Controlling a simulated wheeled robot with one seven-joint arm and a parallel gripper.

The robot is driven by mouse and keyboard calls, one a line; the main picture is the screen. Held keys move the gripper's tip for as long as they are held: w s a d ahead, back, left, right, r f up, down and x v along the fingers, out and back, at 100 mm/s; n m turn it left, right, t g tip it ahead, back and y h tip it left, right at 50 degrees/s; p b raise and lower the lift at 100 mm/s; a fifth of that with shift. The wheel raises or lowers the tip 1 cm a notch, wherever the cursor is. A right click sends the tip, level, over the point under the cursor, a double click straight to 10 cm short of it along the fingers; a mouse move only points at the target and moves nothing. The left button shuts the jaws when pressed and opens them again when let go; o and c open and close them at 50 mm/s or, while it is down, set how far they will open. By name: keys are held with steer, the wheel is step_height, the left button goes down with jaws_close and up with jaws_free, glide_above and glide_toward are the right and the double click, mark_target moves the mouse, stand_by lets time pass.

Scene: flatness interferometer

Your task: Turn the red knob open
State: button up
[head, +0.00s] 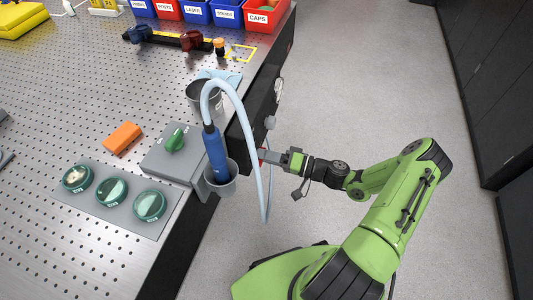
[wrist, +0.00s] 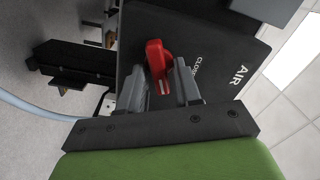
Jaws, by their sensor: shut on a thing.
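The red knob (wrist: 157,62) sits on a dark panel (wrist: 205,50) marked AIR, with a label beside it that seems to read CLOSED. In the wrist view my gripper (wrist: 160,85) has one finger on each side of the knob and is shut on it. The knob's upper end shows beyond the fingers. In the head view my gripper (head: 270,157) reaches to the dark side face of the table (head: 262,110) from the right. Only a sliver of red shows at its fingertips there, and the knob is mostly hidden.
A pale blue hose (head: 266,195) hangs down just left of my gripper, looping from a blue tool (head: 215,150) in a grey cup (head: 220,186). A gauge (head: 278,90) and a grey knob (head: 270,122) stick out nearby. The floor to the right is clear.

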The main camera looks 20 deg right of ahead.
steer(key=m+p, duration=0.1)
steer(key=m, duration=0.3)
steer(key=shift+f+m, duration=0.15)
steer(key=shift+m, duration=0.15)
stand_by(0.5)
steer(key=o, duration=0.7)
steer(key=shift+o, duration=0.2)
steer(key=p+v, duration=0.1)
steer(key=v, duration=1.4)
steer(key=shift+s+d+p, duration=0.2)
steer(key=shift+d+p, duration=0.1)
steer(key=shift+d, duration=0.1)
